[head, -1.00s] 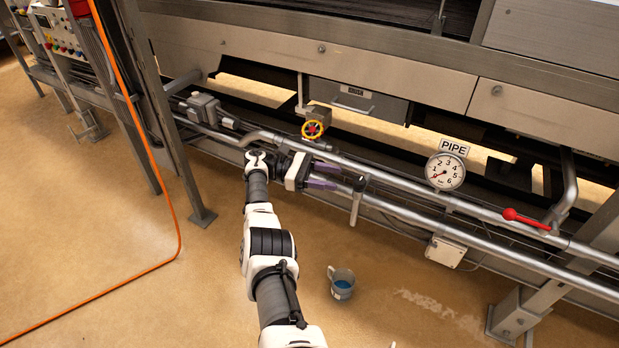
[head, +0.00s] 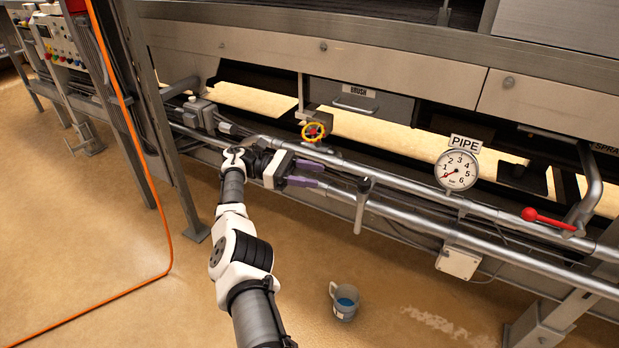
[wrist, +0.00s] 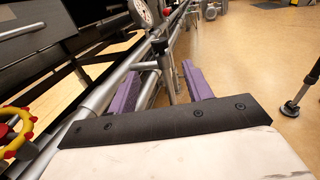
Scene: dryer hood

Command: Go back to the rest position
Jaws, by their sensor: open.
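My gripper (head: 308,174) is open, its two purple fingers pointing right, in front of the pipes in the head view. Nothing shows between the fingers. In the wrist view my gripper (wrist: 172,88) has its fingers spread apart, with a grey handle (wrist: 164,68) on the pipe beyond them. In the head view this grey handle (head: 361,205) hangs down just right of the fingertips. I cannot tell whether the fingers touch the pipe. My white and black arm reaches up from the bottom of the head view.
A yellow handwheel (head: 313,131) is just above my gripper. A pressure gauge (head: 456,170) and a red lever (head: 548,219) are at right. A cup (head: 344,301) with blue contents stands on the floor. An orange hose (head: 169,220) runs at left. Open floor lies in front of the pipes.

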